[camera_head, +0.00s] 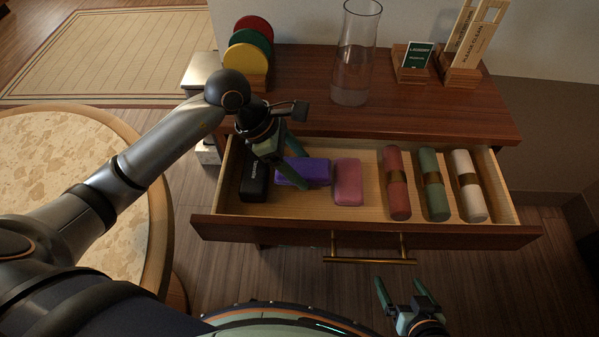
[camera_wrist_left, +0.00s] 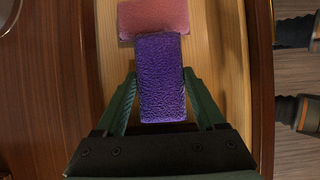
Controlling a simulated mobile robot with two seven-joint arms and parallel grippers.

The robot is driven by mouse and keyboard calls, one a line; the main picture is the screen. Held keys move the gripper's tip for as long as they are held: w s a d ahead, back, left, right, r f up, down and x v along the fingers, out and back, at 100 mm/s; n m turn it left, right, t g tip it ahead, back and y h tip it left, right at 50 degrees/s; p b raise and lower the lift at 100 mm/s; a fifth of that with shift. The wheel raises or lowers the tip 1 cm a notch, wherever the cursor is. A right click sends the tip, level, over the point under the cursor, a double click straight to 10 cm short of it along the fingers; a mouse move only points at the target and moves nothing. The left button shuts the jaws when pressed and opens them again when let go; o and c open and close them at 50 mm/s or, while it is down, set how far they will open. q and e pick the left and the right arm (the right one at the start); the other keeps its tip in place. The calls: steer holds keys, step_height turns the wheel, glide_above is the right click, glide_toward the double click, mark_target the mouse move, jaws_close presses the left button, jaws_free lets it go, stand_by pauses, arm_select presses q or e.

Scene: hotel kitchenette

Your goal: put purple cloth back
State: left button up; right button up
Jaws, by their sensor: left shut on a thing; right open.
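The purple cloth (camera_head: 312,171) is a folded block inside the open drawer (camera_head: 350,232), left of a pink cloth (camera_head: 347,183). My left gripper (camera_head: 291,173) reaches down into the drawer and is shut on the purple cloth, with one finger on each long side. In the left wrist view the purple cloth (camera_wrist_left: 161,80) lies between the two green fingers, and its far end is against or very close to the pink cloth (camera_wrist_left: 153,18). I cannot tell whether the cloth rests on the drawer floor. My right gripper (camera_head: 398,294) is open and empty in front of the drawer.
A black case (camera_head: 254,182) lies at the drawer's left end. Red (camera_head: 397,184), green (camera_head: 434,185) and white (camera_head: 468,186) rolls lie on its right. A glass vase (camera_head: 353,60), coloured discs (camera_head: 250,48) and card holders (camera_head: 411,70) stand on the top. A round table (camera_head: 155,225) is at left.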

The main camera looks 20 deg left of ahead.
arm_select(q)
steer(key=shift+w+f, duration=0.2)
steer(key=shift+f, duration=0.05)
steer(key=shift+a+f, duration=0.1)
steer(key=shift+f, duration=1.5)
steer(key=o, duration=1.2)
steer(key=shift+c, duration=0.2)
steer(key=v, duration=1.2)
steer(key=shift+p, duration=0.45)
